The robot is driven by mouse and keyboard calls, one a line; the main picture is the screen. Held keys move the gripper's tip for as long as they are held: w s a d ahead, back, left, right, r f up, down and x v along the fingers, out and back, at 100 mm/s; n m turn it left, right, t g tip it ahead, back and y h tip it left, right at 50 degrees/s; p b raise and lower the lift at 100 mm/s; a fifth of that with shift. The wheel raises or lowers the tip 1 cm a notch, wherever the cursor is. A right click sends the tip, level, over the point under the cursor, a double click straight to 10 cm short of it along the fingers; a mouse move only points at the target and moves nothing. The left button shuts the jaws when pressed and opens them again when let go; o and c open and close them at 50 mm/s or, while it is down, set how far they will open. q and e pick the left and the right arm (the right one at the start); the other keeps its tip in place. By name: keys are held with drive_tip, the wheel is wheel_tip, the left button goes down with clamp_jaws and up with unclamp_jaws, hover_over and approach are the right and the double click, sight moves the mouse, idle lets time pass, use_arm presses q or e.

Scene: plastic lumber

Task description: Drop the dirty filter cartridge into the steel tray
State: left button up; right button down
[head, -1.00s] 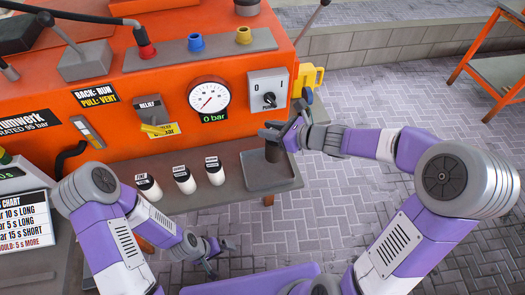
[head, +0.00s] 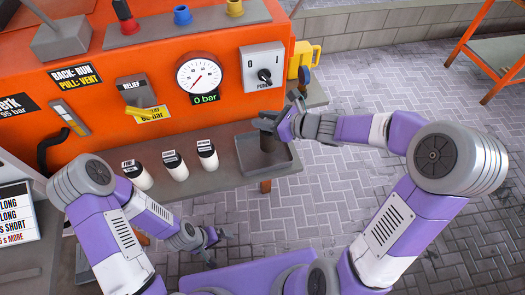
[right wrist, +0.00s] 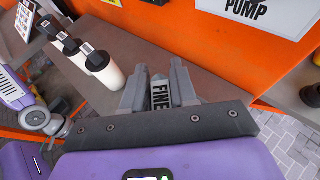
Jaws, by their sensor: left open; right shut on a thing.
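The dirty filter cartridge (head: 266,143) is a dark upright cylinder in the head view. My right gripper (head: 270,122) is shut on its top. In the right wrist view the cartridge (right wrist: 160,96) shows a "FINE" label between the fingers (right wrist: 158,90). The steel tray (head: 284,166) is a shallow grey tray at the right of the machine's front shelf. The cartridge appears within the tray's outline; I cannot tell whether its bottom touches the tray floor. My left gripper (head: 215,240) is open and empty, low in front of the shelf.
Three white cartridges with dark caps (head: 172,165) stand on the shelf (head: 226,180) left of the tray. The orange machine behind has a gauge (head: 199,75) reading 0 bar, a pump switch (head: 264,70) and a yellow relief lever (head: 147,112).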

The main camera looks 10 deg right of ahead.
drive_tip(key=c, duration=0.8)
unclamp_jaws()
drive_tip(key=p+v, duration=0.2)
drive_tip(key=v, duration=0.5)
drive_tip(key=shift+s+d, duration=0.2)
drive_tip(key=shift+r, duration=0.15)
